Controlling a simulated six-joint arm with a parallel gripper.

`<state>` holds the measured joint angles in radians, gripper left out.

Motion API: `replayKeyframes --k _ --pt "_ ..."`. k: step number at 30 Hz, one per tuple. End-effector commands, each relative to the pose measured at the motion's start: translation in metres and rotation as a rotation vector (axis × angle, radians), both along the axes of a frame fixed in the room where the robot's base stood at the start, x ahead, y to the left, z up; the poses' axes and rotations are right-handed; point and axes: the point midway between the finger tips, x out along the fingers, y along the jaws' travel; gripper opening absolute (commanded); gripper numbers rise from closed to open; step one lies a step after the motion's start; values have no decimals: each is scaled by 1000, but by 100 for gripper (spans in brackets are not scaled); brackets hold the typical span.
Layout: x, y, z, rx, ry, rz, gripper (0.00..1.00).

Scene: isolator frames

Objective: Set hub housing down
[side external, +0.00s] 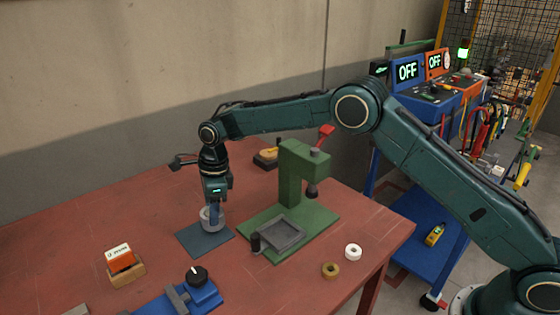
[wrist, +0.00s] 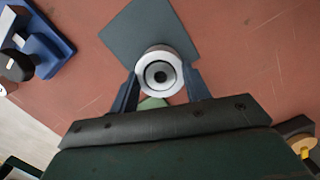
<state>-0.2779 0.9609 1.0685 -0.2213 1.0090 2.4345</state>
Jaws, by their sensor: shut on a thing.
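The hub housing (side external: 211,217) is a light grey round part, upright at the blue-grey mat (side external: 193,240) on the red table. In the wrist view the hub housing (wrist: 160,58) shows as a pale ring with a dark centre bore, between my two fingers. My gripper (side external: 214,206) points straight down and is shut on the hub housing; its fingers also show in the wrist view (wrist: 160,88). The housing is over the near part of the mat (wrist: 150,28) in the wrist view. I cannot tell whether its underside touches the mat.
A green press (side external: 290,175) with a red lever stands right of the mat, with a grey tray (side external: 278,236) on its base. A white ring (side external: 353,252) and a tan ring (side external: 331,270) lie near the right edge. A blue fixture (side external: 198,292) and an orange-and-white box (side external: 120,258) are in front.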

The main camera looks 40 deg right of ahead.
Motion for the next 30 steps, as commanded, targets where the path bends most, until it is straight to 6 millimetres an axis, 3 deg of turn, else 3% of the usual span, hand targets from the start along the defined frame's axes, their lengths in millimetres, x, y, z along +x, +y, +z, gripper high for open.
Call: replayKeyframes --k 5,19,20,22,23,30 --pt "0 0 -13 0 -2 0 13" --pt "1 0 -17 1 -4 0 13" --pt "0 0 -18 0 -1 0 51" --pt "0 0 -18 0 -1 0 64" --pt "0 0 -18 0 -1 0 69" --pt "0 0 -18 0 -1 0 69"
